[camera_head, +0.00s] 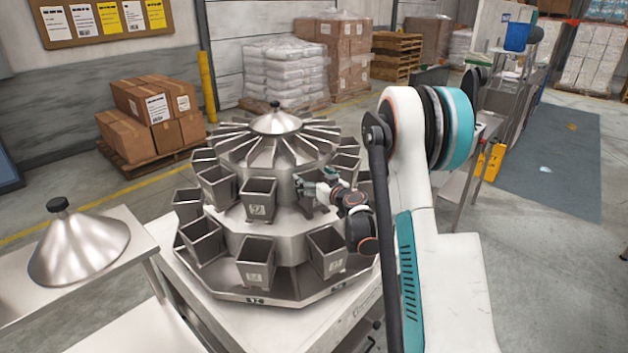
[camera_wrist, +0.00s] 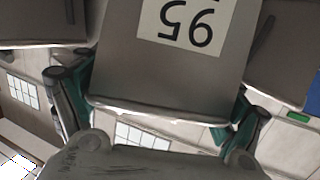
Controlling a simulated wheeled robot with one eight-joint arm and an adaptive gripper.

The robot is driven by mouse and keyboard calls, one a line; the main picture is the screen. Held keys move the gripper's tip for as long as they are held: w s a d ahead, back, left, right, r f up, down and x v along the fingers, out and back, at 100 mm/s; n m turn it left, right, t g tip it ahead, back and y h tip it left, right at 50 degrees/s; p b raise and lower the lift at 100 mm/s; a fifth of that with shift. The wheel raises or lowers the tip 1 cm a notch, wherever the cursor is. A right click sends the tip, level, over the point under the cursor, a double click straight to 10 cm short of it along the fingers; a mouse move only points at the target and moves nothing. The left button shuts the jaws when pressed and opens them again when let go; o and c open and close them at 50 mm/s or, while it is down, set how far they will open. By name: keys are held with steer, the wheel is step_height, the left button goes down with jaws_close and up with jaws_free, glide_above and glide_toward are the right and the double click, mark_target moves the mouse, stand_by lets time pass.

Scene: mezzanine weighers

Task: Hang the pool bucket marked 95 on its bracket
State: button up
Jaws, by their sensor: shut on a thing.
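The pool bucket marked 95 (camera_wrist: 178,70) fills the upper middle of the wrist view, its label upside down there. The two teal-edged fingers of my gripper (camera_wrist: 160,110) lie on either side of it, shut on it. In the head view my gripper (camera_head: 318,188) is at the right front of the weigher's upper bucket ring, where a grey bucket (camera_head: 308,203) shows partly behind the fingers. Its label is not readable there. The bracket is hidden, and I cannot tell whether the bucket is touching it.
The weigher (camera_head: 275,284) carries other steel buckets close by, including a labelled one (camera_head: 257,198) to the left and a lower-ring one (camera_head: 327,252) below my gripper. A steel cone (camera_head: 80,248) stands on a side table at left. Open floor lies at far right.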

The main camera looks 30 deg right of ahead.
steer(key=shift+f+b, duration=0.4)
steer(key=shift+f, duration=0.05)
stand_by(0.5)
steer(key=o, duration=1.2)
steer(key=shift+s, duration=0.1)
steer(key=s, duration=0.4)
steer(key=s+r, duration=0.1)
steer(key=s, duration=0.6)
steer(key=shift+s+d+r, duration=0.2)
steer(key=shift+s+r, duration=0.15)
steer(key=shift+a, duration=0.1)
